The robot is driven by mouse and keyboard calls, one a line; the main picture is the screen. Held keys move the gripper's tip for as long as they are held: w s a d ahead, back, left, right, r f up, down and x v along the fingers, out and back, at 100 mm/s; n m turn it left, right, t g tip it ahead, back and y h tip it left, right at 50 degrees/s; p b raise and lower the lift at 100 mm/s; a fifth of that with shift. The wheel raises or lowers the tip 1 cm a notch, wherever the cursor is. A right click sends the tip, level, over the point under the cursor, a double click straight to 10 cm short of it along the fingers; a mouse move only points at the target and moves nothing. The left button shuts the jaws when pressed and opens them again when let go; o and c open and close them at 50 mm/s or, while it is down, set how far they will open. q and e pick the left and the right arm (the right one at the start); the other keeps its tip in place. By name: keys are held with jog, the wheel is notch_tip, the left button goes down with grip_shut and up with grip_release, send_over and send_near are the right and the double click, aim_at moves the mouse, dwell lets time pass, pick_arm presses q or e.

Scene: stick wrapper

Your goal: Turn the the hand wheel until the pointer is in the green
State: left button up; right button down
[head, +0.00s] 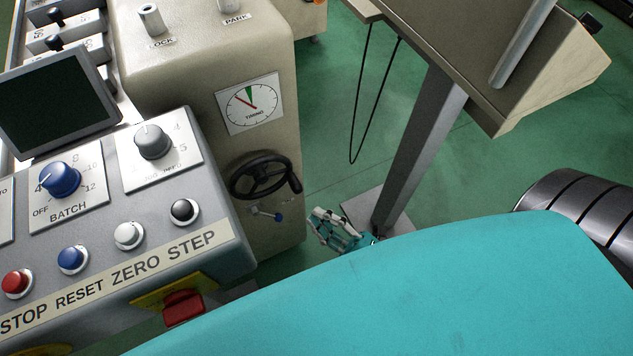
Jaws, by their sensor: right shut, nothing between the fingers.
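The black hand wheel (247,188) is on the side of the beige machine housing, with a handle knob at its right rim. Above it is the white timing dial (267,109). Its red pointer (242,101) points up and left, to the left of the green wedge (249,92). My right gripper (319,219) is shut and empty, to the right of and lower in the picture than the wheel, apart from it. My left gripper is not in view.
A grey control panel (212,208) with knobs and buttons stands at left. A grey post (418,145) rises at right, with a hanging black cord (366,90). Green floor shows between housing and post.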

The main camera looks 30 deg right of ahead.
notch_tip(320, 180, up, 9)
jog(key=d+m+g+h+p, duration=0.35)
jog(key=m+h+p, duration=0.45)
jog(key=m, duration=1.1)
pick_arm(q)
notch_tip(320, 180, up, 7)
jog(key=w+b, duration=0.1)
pick_arm(e)
jog(key=w+a+f+h, duration=0.1)
jog(key=w+a+f, duration=0.1)
jog(key=w+f, duration=0.5)
jog(key=shift+w+a+m+g, duration=0.3)
jog(key=shift+w+a+g, duration=0.1)
jog(key=shift+w, duration=0.55)
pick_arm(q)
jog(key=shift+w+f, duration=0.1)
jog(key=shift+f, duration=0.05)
pick_arm(e)
jog(key=shift+f, duration=0.15)
jog(key=shift+d+f+m, duration=0.15)
jog(key=shift+m, duration=0.15)
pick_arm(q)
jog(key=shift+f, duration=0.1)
pick_arm(e)
jog(key=shift+f+y, duration=0.25)
jog(key=shift+y, duration=0.05)
